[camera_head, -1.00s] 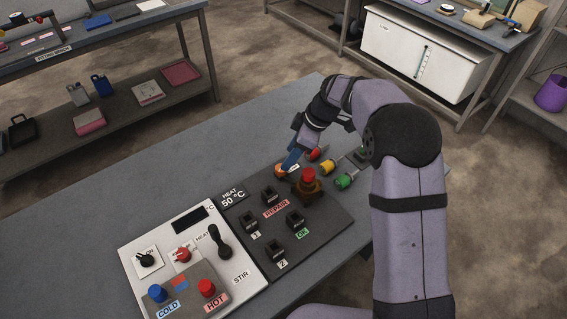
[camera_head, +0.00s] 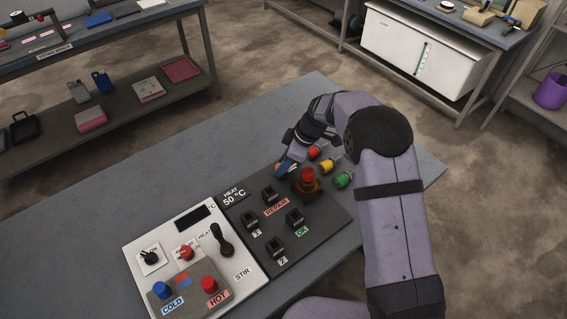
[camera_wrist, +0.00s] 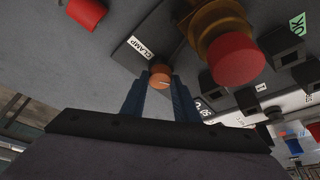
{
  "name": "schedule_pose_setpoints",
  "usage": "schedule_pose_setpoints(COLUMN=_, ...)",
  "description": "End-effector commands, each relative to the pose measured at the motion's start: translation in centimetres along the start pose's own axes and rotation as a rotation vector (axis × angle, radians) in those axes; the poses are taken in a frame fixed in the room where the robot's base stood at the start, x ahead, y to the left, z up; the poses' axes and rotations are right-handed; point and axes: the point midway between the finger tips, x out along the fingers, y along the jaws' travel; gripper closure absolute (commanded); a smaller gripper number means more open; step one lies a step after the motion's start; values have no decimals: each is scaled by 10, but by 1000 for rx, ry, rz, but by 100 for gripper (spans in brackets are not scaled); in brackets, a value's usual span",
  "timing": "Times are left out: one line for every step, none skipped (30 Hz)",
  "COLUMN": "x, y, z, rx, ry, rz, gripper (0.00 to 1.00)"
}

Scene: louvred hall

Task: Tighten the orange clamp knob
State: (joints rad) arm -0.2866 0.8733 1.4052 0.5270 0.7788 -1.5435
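The orange clamp knob (camera_wrist: 160,76) is a small round knob with a pale pointer line, beside a white CLAMP label (camera_wrist: 140,47) in the wrist view. My gripper (camera_wrist: 160,82) has two blue fingers, one on each side of the knob, with their tips close against it and no clear gap showing. The gripper appears shut on the knob. In the head view my gripper (camera_head: 281,166) is at the far edge of the dark panel (camera_head: 318,236), and its fingers largely hide the knob there.
A red mushroom button (camera_head: 307,174) on a brass base stands close beside the gripper. Red, yellow (camera_head: 327,166) and green (camera_head: 344,180) lamps are near my arm. Black switches fill the dark panel. A white panel (camera_head: 247,287) with knobs adjoins it.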

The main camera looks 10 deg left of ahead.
Motion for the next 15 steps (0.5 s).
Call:
schedule_pose_setpoints(x=0, y=0, z=0, rx=0, ry=0, rz=0, gripper=95)
schedule_pose_setpoints(x=0, y=0, z=0, rx=0, ry=0, rz=0, gripper=95)
schedule_pose_setpoints(x=0, y=0, z=0, rx=0, ry=0, rz=0, gripper=95)
schedule_pose_setpoints(x=0, y=0, z=0, rx=0, ry=0, rz=0, gripper=95)
schedule_pose_setpoints(x=0, y=0, z=0, rx=1, ry=0, rz=0, gripper=95)
schedule_pose_setpoints(x=0, y=0, z=0, rx=3, ry=0, rz=1, gripper=95)
schedule_pose_setpoints(x=0, y=0, z=0, rx=5, ry=0, rz=2, gripper=95)
schedule_pose_setpoints(x=0, y=0, z=0, rx=8, ry=0, rz=3, gripper=95)
schedule_pose_setpoints(x=0, y=0, z=0, rx=13, ry=0, rz=6, gripper=95)
schedule_pose_setpoints(x=0, y=0, z=0, rx=18, ry=1, rz=8, gripper=95)
schedule_pose_setpoints(x=0, y=0, z=0, rx=24, ry=1, rz=10, gripper=95)
schedule_pose_setpoints(x=0, y=0, z=0, rx=34, ry=0, rz=15, gripper=95)
schedule_pose_setpoints(x=1, y=-1, z=0, rx=45, ry=0, rz=18, gripper=95)
schedule_pose_setpoints(x=1, y=-1, z=0, rx=55, ry=0, rz=23, gripper=95)
schedule_pose_setpoints(x=1, y=-1, z=0, rx=72, ry=1, rz=31, gripper=95)
